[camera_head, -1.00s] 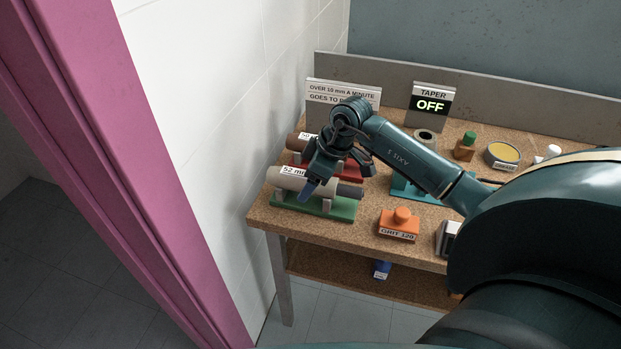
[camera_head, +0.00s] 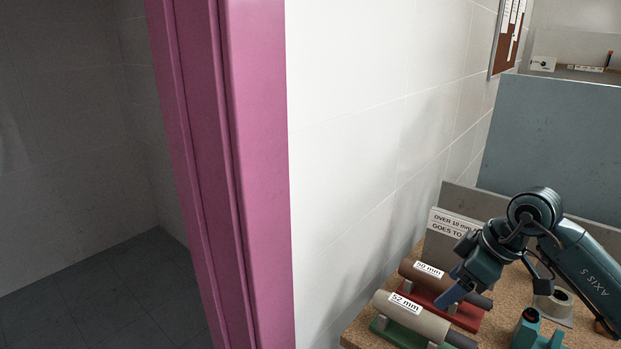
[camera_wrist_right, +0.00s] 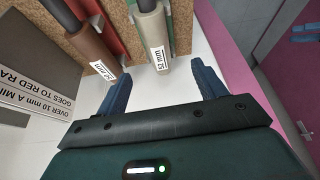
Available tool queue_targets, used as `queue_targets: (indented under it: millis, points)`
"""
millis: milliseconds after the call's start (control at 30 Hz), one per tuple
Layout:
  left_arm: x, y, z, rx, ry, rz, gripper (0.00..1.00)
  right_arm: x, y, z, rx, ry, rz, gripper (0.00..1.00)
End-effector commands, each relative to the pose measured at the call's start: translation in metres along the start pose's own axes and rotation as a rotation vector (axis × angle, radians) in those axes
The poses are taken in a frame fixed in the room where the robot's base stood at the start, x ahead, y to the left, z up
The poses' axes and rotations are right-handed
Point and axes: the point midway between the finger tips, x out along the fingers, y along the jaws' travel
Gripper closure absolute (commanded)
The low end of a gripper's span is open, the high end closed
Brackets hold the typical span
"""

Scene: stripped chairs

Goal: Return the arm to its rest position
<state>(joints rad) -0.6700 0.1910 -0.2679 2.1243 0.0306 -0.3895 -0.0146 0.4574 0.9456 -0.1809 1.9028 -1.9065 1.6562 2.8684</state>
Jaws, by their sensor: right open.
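My right gripper (camera_head: 456,291) is open and empty, with blue fingers. In the head view it overlaps the right part of the brown 50 mm roller. The right wrist view shows its two fingers apart (camera_wrist_right: 160,78) with only white wall between the tips. The 50 mm roller (camera_head: 412,272) lies on a red rack (camera_head: 468,318). The beige 52 mm roller (camera_head: 425,321) lies on a green rack (camera_head: 385,333). Both rollers also show in the wrist view, the brown one (camera_wrist_right: 88,43) and the beige one (camera_wrist_right: 151,30), apart from the fingers. My left gripper is not in view.
The cork bench top (camera_head: 510,292) carries a sign (camera_head: 448,226), a grey ring-shaped piece (camera_head: 556,303) and a teal stand (camera_head: 535,335). A white wall (camera_head: 370,130) stands close on the left, with a pink door frame (camera_head: 255,180) beyond it. Grey floor lies past the frame.

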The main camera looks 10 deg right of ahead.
Motion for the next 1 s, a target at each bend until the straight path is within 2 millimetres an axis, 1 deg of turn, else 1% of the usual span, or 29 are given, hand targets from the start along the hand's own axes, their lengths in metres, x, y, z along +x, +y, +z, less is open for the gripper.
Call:
queue_targets:
  millis: [67, 133, 167, 200, 233, 267, 300, 367, 400, 467, 500, 567, 600, 667, 700, 767, 800, 867, 900, 967, 1000]
  points:
    - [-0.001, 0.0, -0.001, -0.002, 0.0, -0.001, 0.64, 0.013, -0.018, -0.008, -0.067, 0.052, -0.069, 0.3]
    - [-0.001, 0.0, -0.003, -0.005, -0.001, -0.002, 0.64, 0.029, -0.045, -0.02, -0.171, 0.152, -0.169, 0.3]
    - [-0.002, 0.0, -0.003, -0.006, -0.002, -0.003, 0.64, 0.036, -0.061, -0.028, -0.224, 0.217, -0.22, 0.3]
    - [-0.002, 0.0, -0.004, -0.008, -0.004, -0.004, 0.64, 0.044, -0.084, -0.038, -0.292, 0.322, -0.289, 0.3]
    - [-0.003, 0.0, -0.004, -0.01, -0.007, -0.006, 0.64, 0.048, -0.102, -0.047, -0.338, 0.412, -0.335, 0.3]
    - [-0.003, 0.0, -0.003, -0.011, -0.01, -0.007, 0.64, 0.05, -0.119, -0.055, -0.376, 0.508, -0.373, 0.3]
    - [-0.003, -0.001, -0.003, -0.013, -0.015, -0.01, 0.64, 0.05, -0.139, -0.066, -0.415, 0.64, -0.409, 0.3]
    - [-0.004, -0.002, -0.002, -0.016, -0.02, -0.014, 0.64, 0.047, -0.162, -0.08, -0.437, 0.838, -0.428, 0.3]
    - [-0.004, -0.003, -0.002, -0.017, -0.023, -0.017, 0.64, 0.043, -0.173, -0.088, -0.429, 0.964, -0.418, 0.3]
    - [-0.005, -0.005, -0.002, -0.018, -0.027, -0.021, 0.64, 0.038, -0.183, -0.098, -0.389, 1.133, -0.368, 0.3]
    - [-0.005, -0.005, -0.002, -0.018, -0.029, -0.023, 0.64, 0.035, -0.185, -0.102, -0.342, 1.229, -0.316, 0.3]
    - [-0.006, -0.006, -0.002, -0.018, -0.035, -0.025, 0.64, 0.034, -0.183, -0.104, -0.253, 1.335, -0.214, 0.3]
    - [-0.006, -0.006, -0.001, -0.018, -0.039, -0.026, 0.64, 0.036, -0.179, -0.102, -0.184, 1.379, -0.135, 0.3]
    - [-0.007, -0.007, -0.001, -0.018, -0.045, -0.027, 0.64, 0.045, -0.172, -0.095, -0.068, 1.399, -0.01, 0.3]
    - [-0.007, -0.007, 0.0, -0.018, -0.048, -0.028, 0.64, 0.054, -0.167, -0.086, 0.008, 1.382, 0.073, 0.3]
    - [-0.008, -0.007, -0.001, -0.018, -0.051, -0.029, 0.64, 0.072, -0.162, -0.069, 0.118, 1.315, 0.186, 0.3]
    - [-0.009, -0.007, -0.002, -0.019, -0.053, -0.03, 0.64, 0.086, -0.161, -0.054, 0.185, 1.245, 0.249, 0.3]
    - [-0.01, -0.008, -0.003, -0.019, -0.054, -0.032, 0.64, 0.11, -0.166, -0.029, 0.267, 1.116, 0.314, 0.3]
    - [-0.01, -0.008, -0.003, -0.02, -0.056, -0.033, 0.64, 0.126, -0.172, -0.012, 0.308, 1.024, 0.338, 0.3]
    - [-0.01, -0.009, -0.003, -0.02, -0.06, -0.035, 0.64, 0.147, -0.187, 0.012, 0.35, 0.89, 0.348, 0.3]
    - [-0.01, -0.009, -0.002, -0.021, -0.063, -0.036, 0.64, 0.158, -0.198, 0.027, 0.366, 0.809, 0.342, 0.3]
